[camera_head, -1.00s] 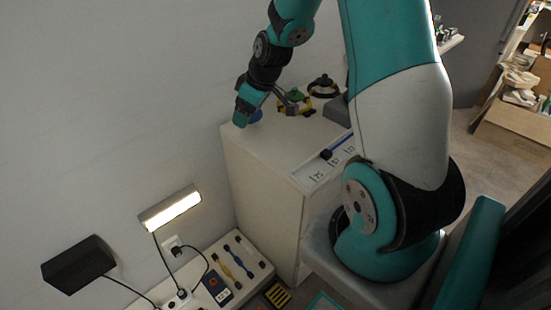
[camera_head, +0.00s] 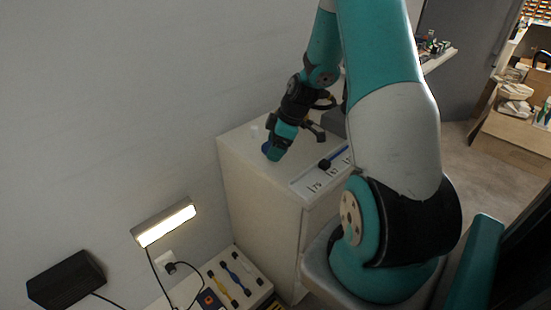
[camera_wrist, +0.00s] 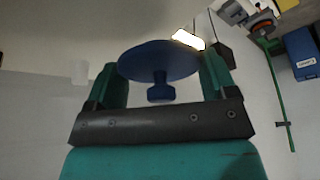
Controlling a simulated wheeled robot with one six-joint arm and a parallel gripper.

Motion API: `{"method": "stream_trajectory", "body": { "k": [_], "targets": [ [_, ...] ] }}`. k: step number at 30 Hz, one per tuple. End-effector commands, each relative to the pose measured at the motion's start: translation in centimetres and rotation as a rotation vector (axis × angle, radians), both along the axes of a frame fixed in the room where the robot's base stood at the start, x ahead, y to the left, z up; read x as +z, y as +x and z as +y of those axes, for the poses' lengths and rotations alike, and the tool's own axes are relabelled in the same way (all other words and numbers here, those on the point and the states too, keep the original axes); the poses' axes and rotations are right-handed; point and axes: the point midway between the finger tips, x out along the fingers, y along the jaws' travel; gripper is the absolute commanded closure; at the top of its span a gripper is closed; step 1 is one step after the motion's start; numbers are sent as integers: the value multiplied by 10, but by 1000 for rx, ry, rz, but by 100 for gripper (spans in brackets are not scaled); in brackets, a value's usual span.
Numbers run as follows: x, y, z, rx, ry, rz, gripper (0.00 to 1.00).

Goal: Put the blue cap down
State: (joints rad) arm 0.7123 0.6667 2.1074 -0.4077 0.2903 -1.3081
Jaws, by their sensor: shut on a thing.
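The blue cap (camera_wrist: 160,62) is a round disc with a short stem and knob, seen in the wrist view between the two green fingers. My gripper (camera_wrist: 163,75) is shut on it. In the head view my gripper (camera_head: 272,152) points down at the white cabinet top (camera_head: 240,145), near its middle. A small blue part of the cap shows at the fingertips there. I cannot tell whether the cap touches the cabinet top.
A small white cylinder (camera_head: 254,131) stands on the cabinet top, left of my gripper. A tray with labelled slots (camera_head: 312,186) lies along the right edge, holding a blue-handled tool with a black head (camera_head: 326,163). The cabinet top's front left is clear.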

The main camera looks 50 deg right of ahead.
Motion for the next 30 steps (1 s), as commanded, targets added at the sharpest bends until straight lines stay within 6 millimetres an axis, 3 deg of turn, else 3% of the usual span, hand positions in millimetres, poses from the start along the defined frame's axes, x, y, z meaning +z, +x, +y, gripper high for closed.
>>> {"method": "stream_trajectory", "body": {
  "k": [12, 22, 23, 25, 30],
  "targets": [
    [-45, 0, 0, -1, 1, 2, 44],
    [-49, 0, 0, -1, -1, 0, 44],
    [-48, 0, 0, -2, -2, 0, 17],
    [-48, 0, 0, -2, -1, -1, 1],
    [-47, 0, 0, -2, -1, -1, 0]
  ]
}}
